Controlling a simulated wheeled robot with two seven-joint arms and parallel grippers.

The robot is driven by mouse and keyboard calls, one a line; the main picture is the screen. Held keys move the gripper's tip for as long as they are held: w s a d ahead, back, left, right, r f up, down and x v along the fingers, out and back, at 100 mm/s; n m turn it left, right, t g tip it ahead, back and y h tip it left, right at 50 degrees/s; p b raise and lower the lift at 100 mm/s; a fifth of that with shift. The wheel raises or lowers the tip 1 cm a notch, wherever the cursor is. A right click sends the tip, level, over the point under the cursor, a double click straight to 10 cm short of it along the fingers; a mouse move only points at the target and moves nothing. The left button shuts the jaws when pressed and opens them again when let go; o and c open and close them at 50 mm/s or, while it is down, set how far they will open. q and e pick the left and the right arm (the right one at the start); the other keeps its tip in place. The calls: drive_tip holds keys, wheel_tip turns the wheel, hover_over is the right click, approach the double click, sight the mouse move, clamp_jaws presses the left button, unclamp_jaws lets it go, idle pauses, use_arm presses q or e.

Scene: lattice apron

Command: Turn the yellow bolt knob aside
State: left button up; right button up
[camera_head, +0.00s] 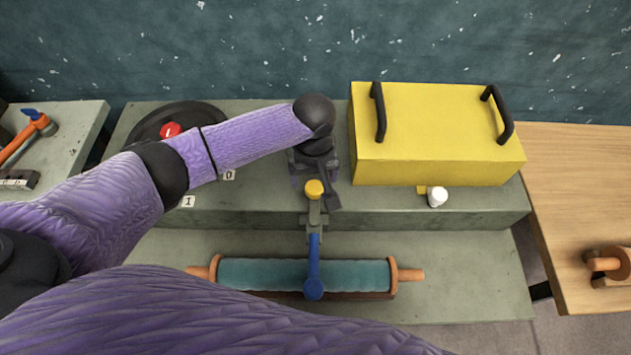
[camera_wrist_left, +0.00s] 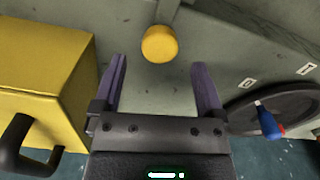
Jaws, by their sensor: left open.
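The yellow bolt knob (camera_head: 314,188) is a small round cap near the front edge of the grey raised step, at the top of a grey latch piece (camera_head: 314,219). In the left wrist view the knob (camera_wrist_left: 159,43) sits just beyond the fingertips, centred between them. My left gripper (camera_head: 321,190) is open and empty, its two purple fingers (camera_wrist_left: 158,66) spread on either side of the line to the knob. I see no finger touching it. In the head view the gripper partly hides the area behind the knob. My right gripper is not in view.
A yellow box (camera_head: 440,125) with black handles stands close on the right, beside a white cylinder (camera_head: 437,197). A black disc (camera_head: 150,118) with a red knob is at left. Below are a blue lever (camera_head: 314,265) and a teal roller (camera_head: 360,274). A wooden table (camera_head: 575,190) is far right.

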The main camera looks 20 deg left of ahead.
sight(314, 186)
use_arm(q)
wheel_tip(314, 186, down, 3)
drive_tip(key=shift+f+b, duration=0.2)
drive_tip(key=shift+b, duration=0.2)
clamp_jaws()
